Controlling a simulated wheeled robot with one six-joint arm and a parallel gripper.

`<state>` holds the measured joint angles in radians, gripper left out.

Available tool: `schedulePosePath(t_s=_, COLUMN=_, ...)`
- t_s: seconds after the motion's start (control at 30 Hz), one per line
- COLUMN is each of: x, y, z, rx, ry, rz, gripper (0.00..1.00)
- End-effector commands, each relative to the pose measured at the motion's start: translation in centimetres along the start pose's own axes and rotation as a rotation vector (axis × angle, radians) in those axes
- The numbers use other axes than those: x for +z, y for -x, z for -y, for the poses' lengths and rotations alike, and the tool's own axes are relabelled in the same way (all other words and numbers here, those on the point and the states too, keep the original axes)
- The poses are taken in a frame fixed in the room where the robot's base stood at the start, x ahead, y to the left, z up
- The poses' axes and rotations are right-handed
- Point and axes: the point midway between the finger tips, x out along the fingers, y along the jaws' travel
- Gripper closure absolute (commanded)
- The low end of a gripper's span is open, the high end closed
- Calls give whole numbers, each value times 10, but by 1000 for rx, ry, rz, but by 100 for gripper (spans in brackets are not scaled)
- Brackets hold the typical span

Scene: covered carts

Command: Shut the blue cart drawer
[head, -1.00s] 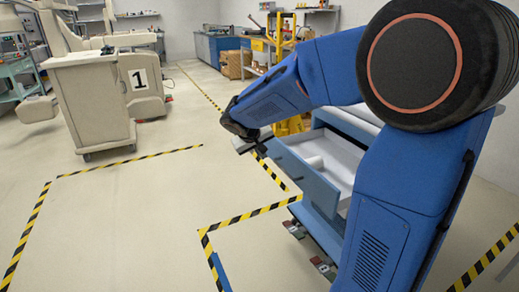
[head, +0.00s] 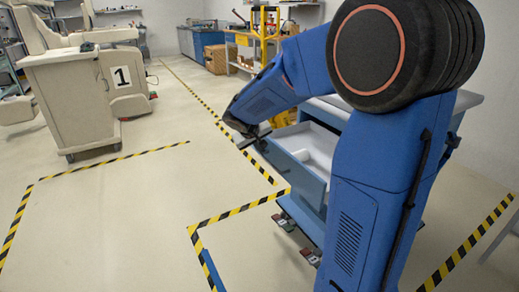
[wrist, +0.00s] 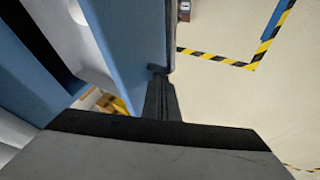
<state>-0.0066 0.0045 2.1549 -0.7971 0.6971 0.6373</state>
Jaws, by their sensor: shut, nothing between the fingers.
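The blue cart (head: 468,100) stands behind my arm, which hides much of it. Its drawer (head: 290,170) is pulled open toward the left, with a blue front panel and a pale, partly hidden inside. My gripper (head: 246,141) is at the far end of the drawer front, on its outer side. In the wrist view, my shut fingers (wrist: 161,90) lie close beside the outer face of the drawer front (wrist: 130,35). Nothing shows between them. I cannot tell whether they touch the panel.
A covered beige cart (head: 75,100) marked 1 stands at the left. Yellow-black floor tape (head: 240,210) runs in front of the blue cart. The floor between the two carts is clear. A workbench (head: 200,42) and yellow equipment (head: 265,25) stand at the back.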

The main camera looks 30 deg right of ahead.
Motion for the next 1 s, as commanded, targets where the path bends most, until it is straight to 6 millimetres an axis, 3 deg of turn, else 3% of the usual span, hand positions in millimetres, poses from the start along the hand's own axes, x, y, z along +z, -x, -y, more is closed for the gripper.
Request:
schedulePosePath(t_s=0.27, x=0, y=-11, z=-22, rx=2, ry=-4, rz=2, gripper=100)
schedulePosePath(t_s=0.7, x=1, y=-57, z=-106, rx=2, ry=-4, rz=3, gripper=100)
schedulePosePath(t_s=1.0, x=1, y=-78, z=-147, rx=1, ry=-2, rz=2, gripper=100)
